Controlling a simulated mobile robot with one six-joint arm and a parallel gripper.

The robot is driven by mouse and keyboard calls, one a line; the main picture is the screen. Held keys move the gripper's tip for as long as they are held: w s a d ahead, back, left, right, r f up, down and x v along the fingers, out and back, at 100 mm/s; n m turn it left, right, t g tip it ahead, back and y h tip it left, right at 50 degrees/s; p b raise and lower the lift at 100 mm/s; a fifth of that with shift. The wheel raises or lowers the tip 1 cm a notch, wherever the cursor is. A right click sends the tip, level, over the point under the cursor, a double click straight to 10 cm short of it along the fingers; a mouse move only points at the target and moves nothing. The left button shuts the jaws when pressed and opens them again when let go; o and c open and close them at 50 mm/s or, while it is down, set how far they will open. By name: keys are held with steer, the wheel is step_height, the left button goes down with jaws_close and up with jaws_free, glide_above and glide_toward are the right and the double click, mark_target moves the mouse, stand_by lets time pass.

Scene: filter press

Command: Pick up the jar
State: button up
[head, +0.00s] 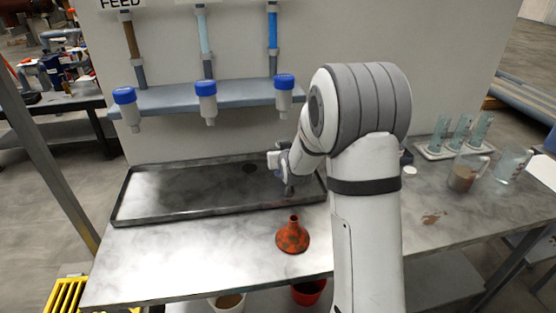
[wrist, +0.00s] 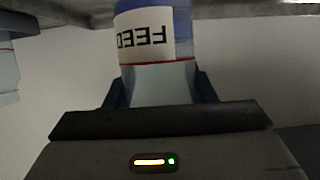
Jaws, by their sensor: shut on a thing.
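The jar (wrist: 143,38) fills the upper middle of the wrist view. It is pale and clear, with a white label reading FEED upside down, a thin red line and a blue band. My gripper (wrist: 160,86) is shut on it, with one dark blue finger on each side. In the head view my gripper (head: 283,168) is above the right end of the black tray, and I cannot make out the jar there. The jar's far end runs out of the wrist frame.
A black tray (head: 150,217) lies below. Several blue-capped bottles stand at the shelf (head: 240,98), under coloured tubes. An orange funnel (head: 292,236) stands in front. Cylinders (head: 460,132) and a beaker (head: 463,176) are at right. The bench's front left (head: 170,262) is clear.

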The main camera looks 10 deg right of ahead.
steer(key=s+a, duration=0.2)
steer(key=a, duration=0.6)
steer(key=s+a, duration=0.2)
steer(key=a, duration=0.7)
steer(key=shift+s+a+b, duration=0.15)
steer(key=shift+s+b, duration=0.15)
steer(key=shift+s, duration=0.1)
stand_by(0.6)
